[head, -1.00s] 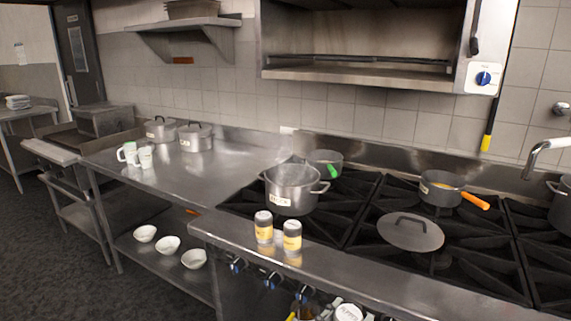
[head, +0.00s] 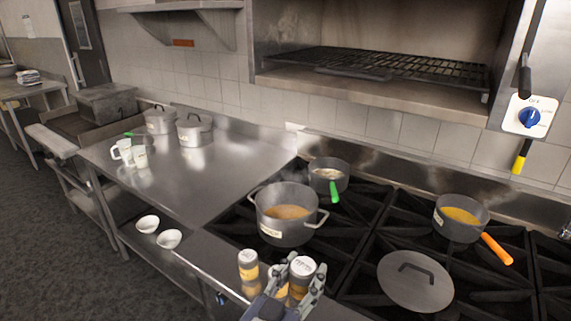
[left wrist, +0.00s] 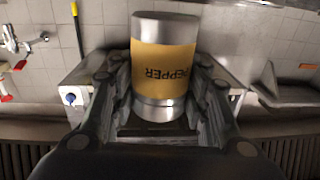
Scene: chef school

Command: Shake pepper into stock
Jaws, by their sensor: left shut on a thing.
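My left gripper (head: 298,284) is shut on the pepper shaker (head: 302,268), with its lettered pale lid facing the head camera. In the left wrist view the shaker (left wrist: 163,65) sits between the fingers, its yellow label reading PEPPER upside down. The stock pot (head: 268,229), a two-handled steel pot of brownish liquid, stands on the stove beyond the gripper. The shaker is in front of the pot, not over it. Another shaker (head: 248,266) stands on the stove's front ledge, left of the gripper. My right gripper is out of view.
A green-handled saucepan (head: 329,178) stands behind the pot. An orange-handled pan (head: 459,232) and a loose lid (head: 415,282) are to the right. Lidded pots (head: 195,131) and white mugs (head: 140,158) stand on the left counter, which has free room.

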